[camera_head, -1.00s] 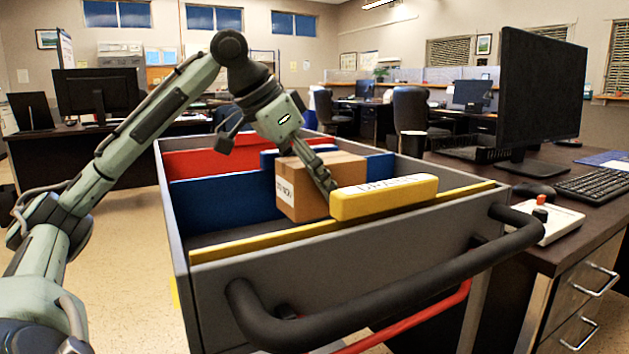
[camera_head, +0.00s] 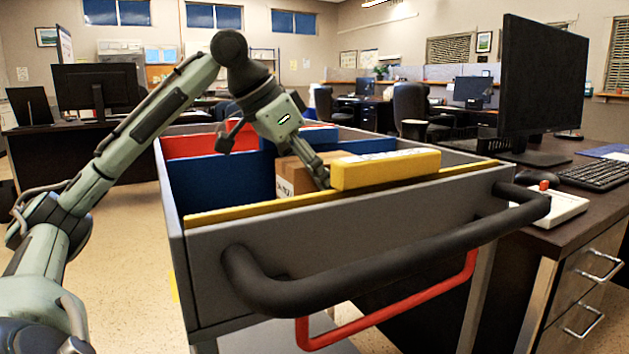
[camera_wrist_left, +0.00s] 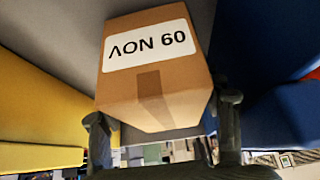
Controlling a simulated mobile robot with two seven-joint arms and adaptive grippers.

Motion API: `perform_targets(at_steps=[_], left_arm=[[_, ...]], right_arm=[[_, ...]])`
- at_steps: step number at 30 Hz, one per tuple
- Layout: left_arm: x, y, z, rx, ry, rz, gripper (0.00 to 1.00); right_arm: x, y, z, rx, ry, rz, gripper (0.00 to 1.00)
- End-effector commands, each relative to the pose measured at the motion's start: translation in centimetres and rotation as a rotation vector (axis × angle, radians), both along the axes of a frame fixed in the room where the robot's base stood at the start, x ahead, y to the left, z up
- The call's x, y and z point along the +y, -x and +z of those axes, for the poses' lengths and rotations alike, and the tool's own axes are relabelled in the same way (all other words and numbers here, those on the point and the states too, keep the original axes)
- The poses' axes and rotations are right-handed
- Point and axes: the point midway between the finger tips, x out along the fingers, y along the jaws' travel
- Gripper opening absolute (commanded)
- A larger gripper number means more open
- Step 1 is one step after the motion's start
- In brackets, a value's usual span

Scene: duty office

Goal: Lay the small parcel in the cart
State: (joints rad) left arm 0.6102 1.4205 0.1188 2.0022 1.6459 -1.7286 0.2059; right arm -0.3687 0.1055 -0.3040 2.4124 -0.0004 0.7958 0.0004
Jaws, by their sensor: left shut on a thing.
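The small parcel (camera_head: 289,177) is a brown cardboard box with a white label. My left gripper (camera_head: 320,178) is shut on it, reaching down from above. In the left wrist view the parcel (camera_wrist_left: 155,85) sits between the two fingers (camera_wrist_left: 165,135), its label toward the camera. The grey cart (camera_head: 340,230) has red, blue and yellow dividers, and the parcel is inside its walls, behind the front yellow divider (camera_head: 240,212). The divider and its raised labelled tab (camera_head: 385,169) hide the parcel's lower part, so I cannot tell whether it touches the cart floor. My right gripper is not in view.
A black push handle (camera_head: 380,268) and a red bar (camera_head: 400,308) stick out at the cart's front. A blue divider (camera_head: 222,182) stands left of the parcel. A desk (camera_head: 575,225) with monitor (camera_head: 542,80) and keyboard (camera_head: 595,174) is close at right.

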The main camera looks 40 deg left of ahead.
Motion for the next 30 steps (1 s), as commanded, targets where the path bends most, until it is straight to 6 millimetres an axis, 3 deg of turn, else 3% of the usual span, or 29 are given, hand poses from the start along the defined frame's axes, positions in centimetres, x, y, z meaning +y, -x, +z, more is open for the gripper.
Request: perform_targets(at_steps=[13, 14, 18, 30], left_arm=[[0.01, -0.01, 0.06, -0.002, 0.001, 0.0, 0.24], [0.01, -0.01, 0.06, -0.002, 0.001, 0.0, 0.68], [0.01, -0.01, 0.05, -0.001, 0.0, 0.0, 0.85], [0.07, 0.12, 0.17, 0.001, -0.001, 0.001, 0.88]], right_arm=[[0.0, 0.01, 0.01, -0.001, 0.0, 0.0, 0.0], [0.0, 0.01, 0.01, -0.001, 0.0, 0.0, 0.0], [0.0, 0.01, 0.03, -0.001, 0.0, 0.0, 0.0], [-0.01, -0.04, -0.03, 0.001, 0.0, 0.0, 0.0]])
